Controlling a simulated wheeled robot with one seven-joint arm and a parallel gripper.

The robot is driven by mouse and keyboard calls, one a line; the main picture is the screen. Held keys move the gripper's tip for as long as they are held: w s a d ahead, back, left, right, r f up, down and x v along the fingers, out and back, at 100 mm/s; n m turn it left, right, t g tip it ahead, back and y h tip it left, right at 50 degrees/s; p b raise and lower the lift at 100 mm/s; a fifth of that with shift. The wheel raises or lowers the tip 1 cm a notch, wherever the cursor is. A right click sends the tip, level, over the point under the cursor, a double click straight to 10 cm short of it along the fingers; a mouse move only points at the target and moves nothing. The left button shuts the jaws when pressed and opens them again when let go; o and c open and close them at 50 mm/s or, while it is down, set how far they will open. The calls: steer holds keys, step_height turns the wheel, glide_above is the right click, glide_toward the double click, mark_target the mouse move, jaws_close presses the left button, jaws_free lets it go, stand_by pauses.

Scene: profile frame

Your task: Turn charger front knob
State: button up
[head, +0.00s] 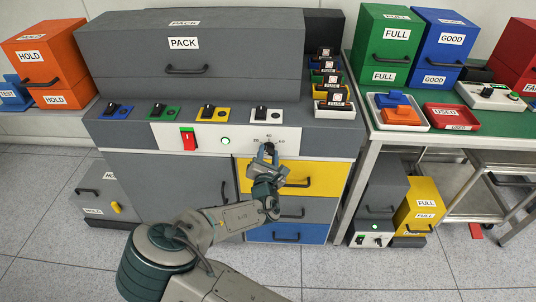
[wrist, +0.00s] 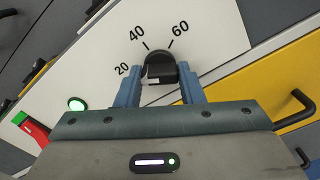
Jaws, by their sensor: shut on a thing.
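The charger front knob (wrist: 158,65) is a black dial on a white panel, marked 20, 40 and 60 around it. In the wrist view my gripper (wrist: 160,85) has its two blue fingers on either side of the knob, shut on it. In the head view my gripper (head: 268,152) reaches the right part of the white front panel (head: 215,138), and the knob there is partly hidden by the fingers. The knob's exact pointer direction is hard to tell.
A red switch (head: 188,138) and a lit green button (head: 225,141) sit left on the panel. A yellow drawer (head: 310,177) with a black handle lies just below my gripper. The PACK box (head: 215,50) stands above. A green-topped table (head: 440,143) is at the right.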

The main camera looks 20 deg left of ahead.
stand_by(0.3)
steer(key=o, duration=1)
steer(key=v, duration=1.4)
steer(key=shift+w, duration=0.1)
